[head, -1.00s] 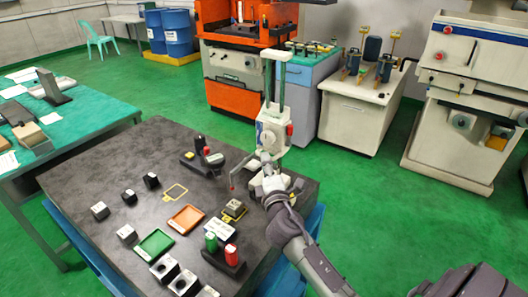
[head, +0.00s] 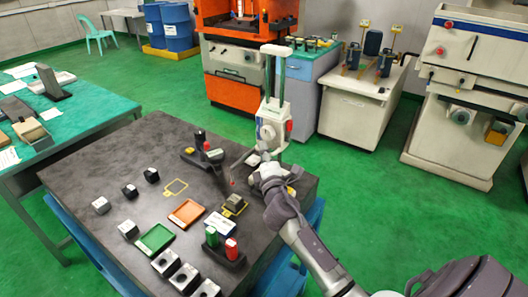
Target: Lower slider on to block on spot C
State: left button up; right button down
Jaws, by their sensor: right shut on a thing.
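The slider (head: 271,121) is a white box with a round dial and a red knob, on an upright gauge with green columns. A thin grey arm reaches from it to the left, ending in a red tip (head: 232,183). The tip looks a little above and apart from the block (head: 234,201), a small grey block on a yellow-marked spot, which I take for spot C. My right gripper (head: 261,163) is shut at the slider's lower side; its fingers are small and partly hidden, as is the gauge's base. My left gripper is out of view.
A green tray (head: 155,241), an orange tray (head: 187,213) and a white card (head: 220,223) lie on the dark table (head: 95,165). A stand with green and red cylinders (head: 225,249) is near my right arm. An empty yellow outline (head: 176,187) lies mid-table.

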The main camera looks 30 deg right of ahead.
notch_tip(320, 180, down, 7)
jog(key=b, duration=0.6)
jog(key=shift+b, duration=0.3)
jog(key=shift+r, duration=0.1)
jog(key=c, duration=1.5)
grip_release()
jog(key=v, duration=1.2)
